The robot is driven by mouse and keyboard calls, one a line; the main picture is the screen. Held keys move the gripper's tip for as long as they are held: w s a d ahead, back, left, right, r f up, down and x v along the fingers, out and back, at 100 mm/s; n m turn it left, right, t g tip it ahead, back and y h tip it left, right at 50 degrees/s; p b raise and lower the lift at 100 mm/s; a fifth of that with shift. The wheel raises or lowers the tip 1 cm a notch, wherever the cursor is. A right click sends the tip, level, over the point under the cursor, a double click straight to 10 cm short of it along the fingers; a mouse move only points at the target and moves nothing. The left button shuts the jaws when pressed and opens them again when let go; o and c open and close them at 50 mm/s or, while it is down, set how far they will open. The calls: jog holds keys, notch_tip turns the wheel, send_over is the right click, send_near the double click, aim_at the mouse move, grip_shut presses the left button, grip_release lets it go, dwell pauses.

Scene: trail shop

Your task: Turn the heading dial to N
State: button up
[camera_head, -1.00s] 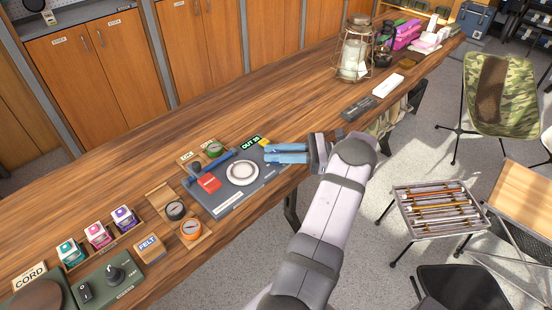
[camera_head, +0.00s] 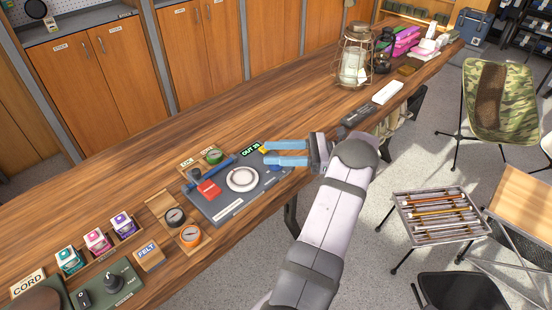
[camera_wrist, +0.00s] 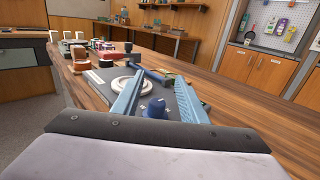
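A grey panel (camera_head: 225,212) lies on the wooden counter. It carries a white round dial (camera_head: 242,179) with a ring rim, a red block (camera_head: 208,189), a blue bar (camera_head: 212,172) and a blue knob (camera_head: 274,168). I cannot read an N or tell which one is the heading dial. My gripper (camera_head: 264,154) has two light-blue fingers, apart and empty, over the panel's right end. In the wrist view the blue knob (camera_wrist: 156,107) shows between the open fingers, nearer than the white dial (camera_wrist: 122,85). Contact with the knob cannot be told.
An "OUT 25" display (camera_head: 252,149) stands behind the panel, close to the fingertips. Black (camera_head: 175,216) and orange (camera_head: 190,236) round pieces sit left of the panel. A lantern (camera_head: 354,55) stands farther along the counter. The counter's back strip is clear.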

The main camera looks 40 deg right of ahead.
notch_tip(320, 180, up, 7)
jog(key=shift+r, duration=0.15)
dwell(0.5)
